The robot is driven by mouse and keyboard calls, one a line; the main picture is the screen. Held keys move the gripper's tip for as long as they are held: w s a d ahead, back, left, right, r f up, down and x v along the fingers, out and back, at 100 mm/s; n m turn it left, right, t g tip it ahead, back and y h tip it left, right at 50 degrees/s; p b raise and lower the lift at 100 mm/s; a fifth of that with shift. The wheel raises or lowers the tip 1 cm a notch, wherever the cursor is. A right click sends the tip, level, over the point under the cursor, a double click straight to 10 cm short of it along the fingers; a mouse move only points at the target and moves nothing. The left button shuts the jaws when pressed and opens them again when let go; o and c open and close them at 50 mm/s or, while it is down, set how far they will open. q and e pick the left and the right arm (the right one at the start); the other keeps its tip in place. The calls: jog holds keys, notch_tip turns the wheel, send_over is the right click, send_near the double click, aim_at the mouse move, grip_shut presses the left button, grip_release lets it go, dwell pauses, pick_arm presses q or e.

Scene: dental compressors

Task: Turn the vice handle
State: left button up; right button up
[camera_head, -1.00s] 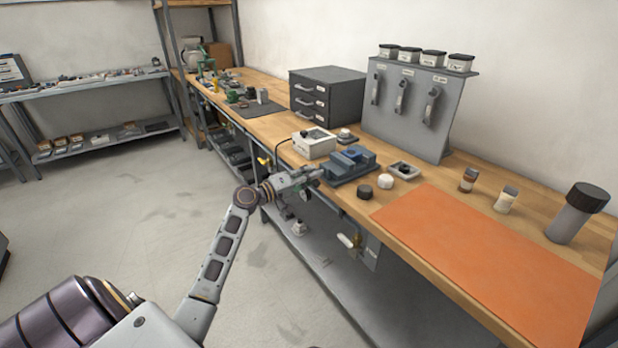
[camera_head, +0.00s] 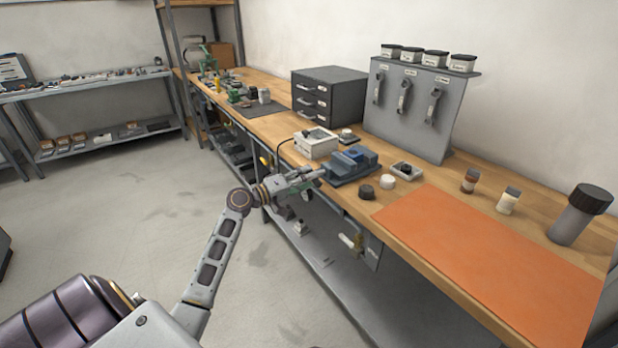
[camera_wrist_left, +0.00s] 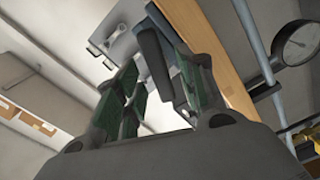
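The blue vice (camera_head: 346,171) sits on the wooden bench near its front edge. My left gripper (camera_head: 318,175) is at the vice's left front side, with its fingertips close to or touching it; I cannot tell which. In the left wrist view my left gripper (camera_wrist_left: 158,72) has its two green-padded fingers spread apart. A dark grey bar (camera_wrist_left: 152,50), seemingly part of the vice, shows between the fingertips. I cannot make out the vice handle for certain, as the gripper covers that side. My right gripper is in neither view.
A white box (camera_head: 316,146) stands behind the vice. A black round knob (camera_head: 366,192), a white one (camera_head: 387,182) and a small tray (camera_head: 405,171) lie to its right. An orange mat (camera_head: 480,250) is bare. A round gauge (camera_wrist_left: 298,44) shows below the bench edge.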

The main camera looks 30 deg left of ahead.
pick_arm(q)
jog(key=v, duration=0.9)
jog(key=shift+s+a, duration=0.2)
jog(key=shift+s, duration=0.15)
dwell(0.4)
